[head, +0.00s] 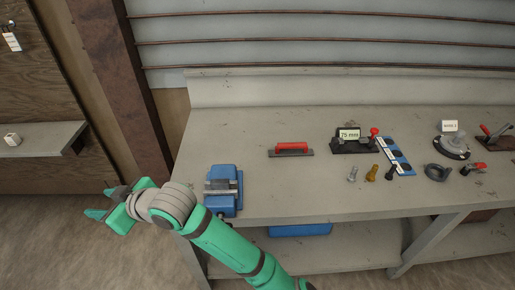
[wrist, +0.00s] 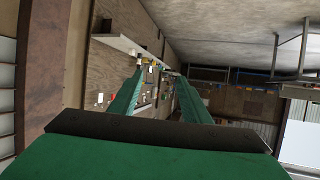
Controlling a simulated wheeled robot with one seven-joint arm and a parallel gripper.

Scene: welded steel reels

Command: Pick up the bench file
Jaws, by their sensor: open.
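A flat grey tool with a red handle along its top (head: 291,149) lies on the workbench, left of the middle. It is the only thing resembling the bench file, though I cannot tell for sure that it is a file. My gripper (head: 97,202) is open and empty, off the bench's left end and well apart from the tool. In the wrist view my gripper (wrist: 160,80) shows two parted green fingers with nothing between them. The tool is not seen there.
A blue vise (head: 223,190) stands at the bench's (head: 240,125) front left corner, beside my arm. A black clamp with a "75 mm" card (head: 350,142), a blue strip (head: 397,156) and several bolts stand to the right. Bench space around the red-handled tool is clear.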

